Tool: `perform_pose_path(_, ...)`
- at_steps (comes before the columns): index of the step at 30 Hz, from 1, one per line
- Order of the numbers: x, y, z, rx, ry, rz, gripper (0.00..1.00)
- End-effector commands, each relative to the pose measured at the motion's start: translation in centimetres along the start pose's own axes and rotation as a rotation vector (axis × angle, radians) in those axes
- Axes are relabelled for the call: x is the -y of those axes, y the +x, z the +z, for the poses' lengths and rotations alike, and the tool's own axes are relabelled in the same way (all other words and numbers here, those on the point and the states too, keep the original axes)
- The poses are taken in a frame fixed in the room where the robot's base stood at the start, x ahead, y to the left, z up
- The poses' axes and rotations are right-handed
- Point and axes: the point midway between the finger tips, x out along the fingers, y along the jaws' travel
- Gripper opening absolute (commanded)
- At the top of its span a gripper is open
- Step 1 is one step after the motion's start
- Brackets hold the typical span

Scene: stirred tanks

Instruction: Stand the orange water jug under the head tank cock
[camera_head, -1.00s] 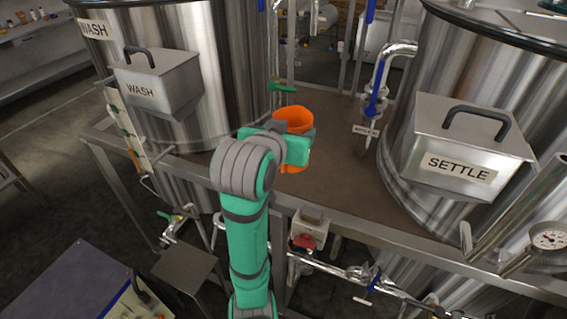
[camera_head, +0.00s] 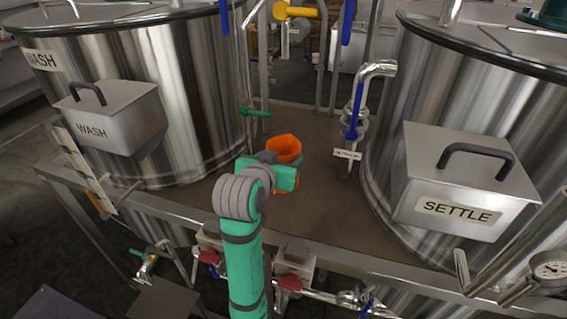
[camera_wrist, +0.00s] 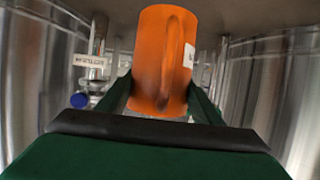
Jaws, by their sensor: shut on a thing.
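The orange water jug (camera_head: 284,145) is upright in my gripper (camera_head: 285,176), over the brown deck between the WASH and SETTLE tanks. In the wrist view the jug (camera_wrist: 160,48) stands between both fingers, with its handle towards me and a white label on its right side. My gripper is shut on it. Its base is mostly hidden, so I cannot tell whether it touches the deck. A yellow-handled cock (camera_head: 300,12) is at the top, beyond the jug. A blue-handled pipe valve (camera_head: 353,124) hangs right of the jug. No readable label shows which is the head tank cock.
The WASH tank (camera_head: 170,60) with a green lever (camera_head: 255,112) stands left. The SETTLE tank (camera_head: 390,90) stands right. A small tag (camera_head: 347,154) hangs by the blue valve. Bare brown deck (camera_head: 310,215) lies around the jug; a metal rail (camera_head: 330,258) edges its front.

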Motion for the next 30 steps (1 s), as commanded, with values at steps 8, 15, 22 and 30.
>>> perform_pose_path(8,0.1,1.1,1.2,0.001,0.0,0.0,0.36)
perform_pose_path(15,0.3,2.1,4.0,0.0,-0.001,-0.004,0.36)
perform_pose_path(22,0.3,2.2,4.0,-0.001,0.0,-0.003,0.36)
perform_pose_path(30,0.5,2.2,4.3,0.0,-0.002,-0.006,0.79)
